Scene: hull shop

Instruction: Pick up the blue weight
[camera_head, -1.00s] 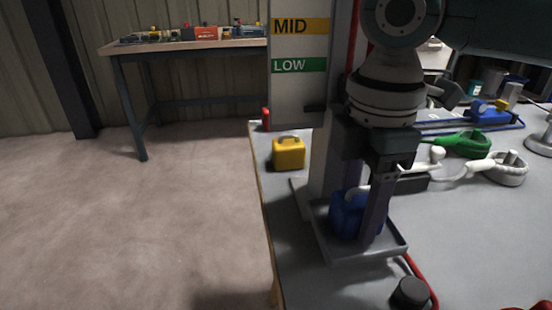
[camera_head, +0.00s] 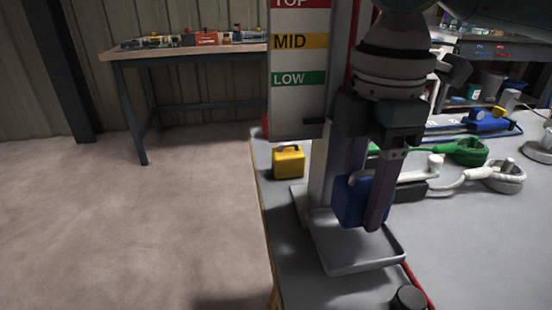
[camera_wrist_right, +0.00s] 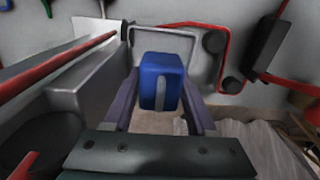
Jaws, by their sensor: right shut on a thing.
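The blue weight (camera_head: 349,200) is a small blue block between the fingers of my right gripper (camera_head: 362,208). It is held above the grey tray (camera_head: 368,264), clear of the tray floor. In the right wrist view the blue weight (camera_wrist_right: 162,80) sits between the two fingers of my right gripper (camera_wrist_right: 160,100), with a light grey strip on its near face. The right finger hides part of the weight in the head view. My left gripper is not in view.
A yellow weight (camera_head: 289,162) stands on the table's left edge. A post with a TOP, MID, LOW board (camera_head: 300,100) rises behind the tray. A black knob (camera_head: 408,298) and red cable lie in front. Green and white handled tools (camera_head: 466,151) are to the right.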

